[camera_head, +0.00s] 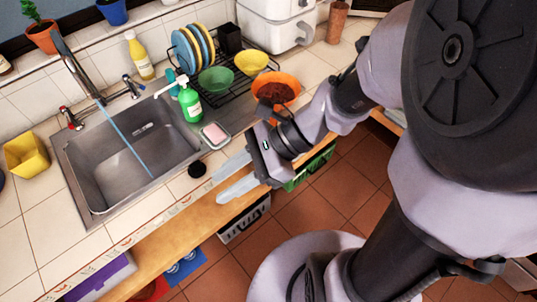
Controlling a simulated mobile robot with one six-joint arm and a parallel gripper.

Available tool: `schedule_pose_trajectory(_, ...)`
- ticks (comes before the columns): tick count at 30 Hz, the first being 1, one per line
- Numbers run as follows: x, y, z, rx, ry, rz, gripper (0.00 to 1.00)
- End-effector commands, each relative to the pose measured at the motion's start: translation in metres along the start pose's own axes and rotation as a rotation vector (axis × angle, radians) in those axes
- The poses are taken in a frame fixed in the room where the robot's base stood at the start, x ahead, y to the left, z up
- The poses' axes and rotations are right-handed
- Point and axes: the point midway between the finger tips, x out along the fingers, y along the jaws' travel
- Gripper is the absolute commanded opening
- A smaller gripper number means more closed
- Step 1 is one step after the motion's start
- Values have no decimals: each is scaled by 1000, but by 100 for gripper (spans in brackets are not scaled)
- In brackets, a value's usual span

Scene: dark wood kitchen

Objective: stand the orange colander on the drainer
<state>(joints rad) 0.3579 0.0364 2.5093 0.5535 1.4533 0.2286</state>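The orange colander (289,80) is at the right front end of the black wire drainer (238,90), open side up, with a dark reddish inside. My arm hides its lower front, so I cannot tell whether it rests on the wires or on the counter beside them. The drainer also holds upright plates (193,48), a green bowl (215,80) and a yellow bowl (251,62). My gripper (236,175) is to the lower left of the colander, over the counter's front edge. Its two pale fingers are apart with nothing between them.
A green soap bottle (189,104) and a pink sponge in a dish (215,134) stand between sink (130,165) and drainer. A white appliance (275,25) stands behind the drainer. A black round object (197,169) lies near the counter edge. An open shelf (185,235) runs below.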

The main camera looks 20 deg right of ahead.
Motion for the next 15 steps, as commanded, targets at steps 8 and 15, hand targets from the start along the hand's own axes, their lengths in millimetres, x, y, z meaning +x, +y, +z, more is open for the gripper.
schedule_pose_trajectory(8,-78,25,6,-1269,828,51,34)
schedule_pose_trajectory(15,-98,20,15,-1440,958,39,34)
